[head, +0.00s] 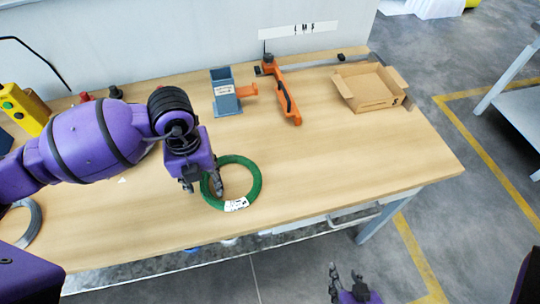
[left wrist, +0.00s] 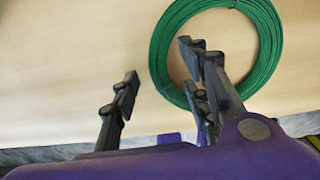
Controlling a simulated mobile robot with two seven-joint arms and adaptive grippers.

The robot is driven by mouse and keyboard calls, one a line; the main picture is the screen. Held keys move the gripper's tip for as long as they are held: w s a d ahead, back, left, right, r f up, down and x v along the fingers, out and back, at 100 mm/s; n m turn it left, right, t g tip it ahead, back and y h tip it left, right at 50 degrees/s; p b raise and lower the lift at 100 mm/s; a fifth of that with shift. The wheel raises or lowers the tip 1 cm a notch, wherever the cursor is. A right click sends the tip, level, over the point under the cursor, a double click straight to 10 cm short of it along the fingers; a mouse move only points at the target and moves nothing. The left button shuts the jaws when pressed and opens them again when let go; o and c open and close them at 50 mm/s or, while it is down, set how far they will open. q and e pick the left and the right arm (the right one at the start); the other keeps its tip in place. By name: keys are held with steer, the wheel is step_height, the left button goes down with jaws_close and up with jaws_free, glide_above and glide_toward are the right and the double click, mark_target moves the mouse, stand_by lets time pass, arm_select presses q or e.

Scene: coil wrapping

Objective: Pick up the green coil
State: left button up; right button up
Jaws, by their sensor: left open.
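The green coil (head: 255,184) lies flat on the wooden table near its front edge, with a white label on its front side. It also shows in the left wrist view (left wrist: 270,45), where its lower part is partly hidden by a finger. My left gripper (head: 203,185) is over the coil's left side, fingers pointing down. In the left wrist view my left gripper (left wrist: 160,65) is open, with one finger outside the ring on bare table and the other over the ring's inside. I cannot tell whether the fingers touch the coil. My right gripper (head: 348,282) is beyond the table's front edge, fingers apart and empty.
A grey coil (head: 33,228) lies at the table's left. A blue-grey device (head: 225,100), an orange tool (head: 290,98) and an open cardboard box (head: 368,90) stand along the back. A yellow control box (head: 22,108) is at the far left.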

arm_select(q)
steer(key=shift+f, duration=0.5)
steer(key=shift+c, duration=0.2)
jaws_close()
steer(key=shift+r, duration=0.1)
